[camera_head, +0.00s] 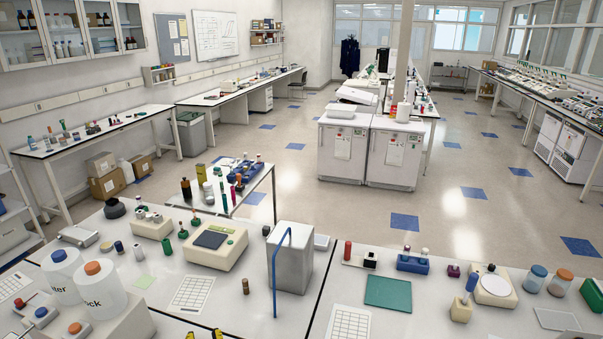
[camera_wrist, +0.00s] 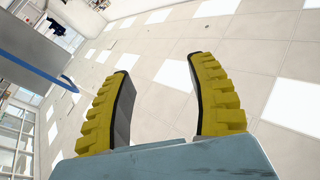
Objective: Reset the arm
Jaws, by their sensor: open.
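My gripper (camera_wrist: 158,64) shows in the wrist view with its two yellow, ridged fingers spread apart. Nothing is between them. In the head view only the yellow ends of my gripper (camera_head: 204,335) show at the bottom edge, in front of the near bench (camera_head: 255,315). The rest of my arm is out of view there. In the wrist view the fingers stand against ceiling tiles and bright light panels, so the gripper points upward. No object touches the fingers.
On the near bench stand a grey box (camera_head: 291,262) with a blue bent tube (camera_head: 273,275), a cream instrument (camera_head: 215,246), large white bottles (camera_head: 100,288) and a green mat (camera_head: 388,293). White cabinets (camera_head: 343,150) stand farther back. The floor beyond the bench has open room.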

